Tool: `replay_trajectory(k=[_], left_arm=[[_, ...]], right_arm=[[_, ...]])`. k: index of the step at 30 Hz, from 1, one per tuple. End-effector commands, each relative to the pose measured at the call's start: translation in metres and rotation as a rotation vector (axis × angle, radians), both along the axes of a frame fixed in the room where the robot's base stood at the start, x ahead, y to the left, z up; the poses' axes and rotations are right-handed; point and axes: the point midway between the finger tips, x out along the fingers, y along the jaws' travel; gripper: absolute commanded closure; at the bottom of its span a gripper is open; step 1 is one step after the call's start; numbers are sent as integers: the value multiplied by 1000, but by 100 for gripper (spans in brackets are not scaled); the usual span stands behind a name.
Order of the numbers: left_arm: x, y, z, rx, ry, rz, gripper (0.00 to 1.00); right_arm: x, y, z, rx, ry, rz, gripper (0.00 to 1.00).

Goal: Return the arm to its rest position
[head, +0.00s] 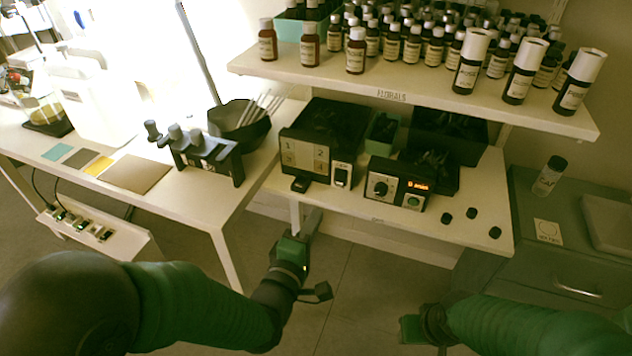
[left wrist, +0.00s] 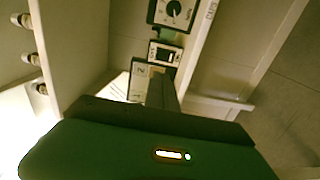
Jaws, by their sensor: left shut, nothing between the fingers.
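My left arm comes in from the lower left of the head view. Its gripper (head: 312,222) is shut and empty, in front of the lower shelf's front edge. In the left wrist view the shut fingers (left wrist: 162,92) point toward the numbered black box (head: 308,160) and a small white-faced device (left wrist: 164,54). My right arm comes in at the lower right of the head view. Its end (head: 418,328) hangs over the floor, and its fingers cannot be made out.
The upper shelf (head: 400,92) holds many brown bottles. The lower shelf (head: 375,222) holds a control box (head: 397,188) and several black caps. A table with a black rack (head: 208,160) stands at left, a grey cabinet (head: 560,262) at right. Floor between is clear.

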Motion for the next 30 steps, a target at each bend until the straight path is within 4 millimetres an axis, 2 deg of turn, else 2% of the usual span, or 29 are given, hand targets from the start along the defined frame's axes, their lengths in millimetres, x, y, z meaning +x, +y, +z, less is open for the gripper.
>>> replay_trajectory(k=[3,5,8,10,12,15,21,23,24,25,30], left_arm=[[0,1,-2,18,6,1,100],[1,6,-10,85,30,1,100],[-2,29,-43,345,132,-20,100],[-14,54,-73,592,242,-72,100],[-33,81,-100,817,356,-156,100],[-66,114,-127,1053,498,-309,100],[-143,162,-151,1322,706,-666,100],[-167,173,-153,1367,750,-787,100],[-175,176,-137,1380,761,-834,100],[-174,174,-120,1379,759,-829,100],[-174,174,-65,1378,759,-827,100]], right_arm=[[0,0,0,0,0,0,56],[0,0,0,0,0,0,56],[0,0,0,0,0,0,56],[0,0,0,0,0,0,56],[0,0,0,0,0,0,56],[0,0,0,0,0,0,56],[0,0,0,0,0,0,56],[0,0,0,0,0,0,56],[0,0,16,0,2,0,56],[-1,0,33,0,2,0,56],[0,0,89,0,-1,0,56]])
